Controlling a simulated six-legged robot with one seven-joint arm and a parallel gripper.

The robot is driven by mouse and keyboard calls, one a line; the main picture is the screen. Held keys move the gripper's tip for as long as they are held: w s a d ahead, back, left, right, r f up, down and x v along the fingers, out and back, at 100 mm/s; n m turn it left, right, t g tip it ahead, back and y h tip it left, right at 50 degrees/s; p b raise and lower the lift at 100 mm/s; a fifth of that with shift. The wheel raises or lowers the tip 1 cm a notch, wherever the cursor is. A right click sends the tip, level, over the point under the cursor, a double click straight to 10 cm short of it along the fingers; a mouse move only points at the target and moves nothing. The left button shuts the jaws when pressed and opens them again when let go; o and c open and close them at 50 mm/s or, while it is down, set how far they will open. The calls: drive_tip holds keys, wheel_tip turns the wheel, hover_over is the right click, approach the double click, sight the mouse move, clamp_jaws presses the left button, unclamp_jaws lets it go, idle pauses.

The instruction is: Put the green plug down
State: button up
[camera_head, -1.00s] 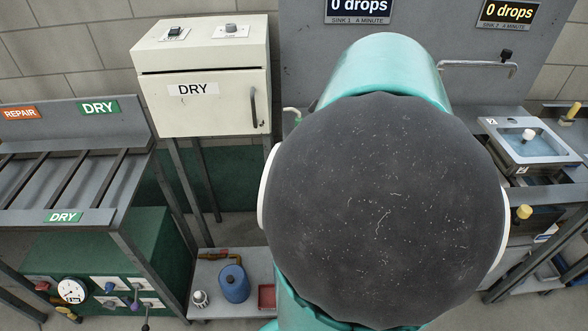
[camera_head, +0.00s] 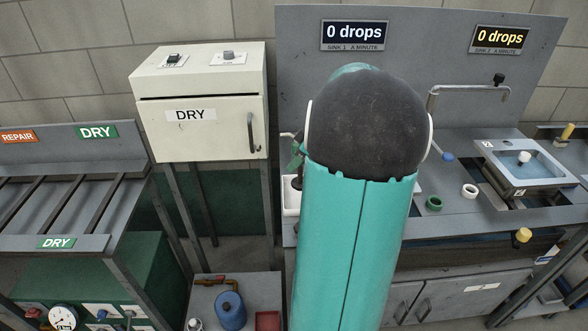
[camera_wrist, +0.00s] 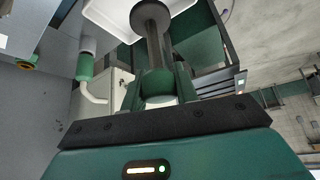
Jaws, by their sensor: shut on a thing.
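In the wrist view my gripper (camera_wrist: 160,92) is shut on the green plug (camera_wrist: 157,82). The plug has a green band at the fingers and a dark grey stem with a wider round end pointing away from my palm. A white basin (camera_wrist: 97,14) shows beyond that end; I cannot tell whether the plug touches it. The edge of the white basin (camera_head: 291,198) shows just left of my arm.
A green ring (camera_head: 434,203) and a white ring (camera_head: 470,191) lie on the grey counter right of my arm. A framed tray (camera_head: 530,165) stands farther right. The white DRY cabinet (camera_head: 200,105) is at left. A green-and-white fitting (camera_wrist: 86,68) is close left of the gripper.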

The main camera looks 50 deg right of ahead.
drive_tip(key=shift+w+d+f, duration=0.4)
drive_tip(key=shift+f, duration=0.2)
drive_tip(key=shift+w+d+f, duration=0.15)
drive_tip(key=shift+f, duration=1.6)
drive_tip(key=shift+f, duration=0.1)
drive_tip(key=o, duration=1)
drive_tip(key=shift+c, duration=0.2)
drive_tip(key=v, duration=1.2)
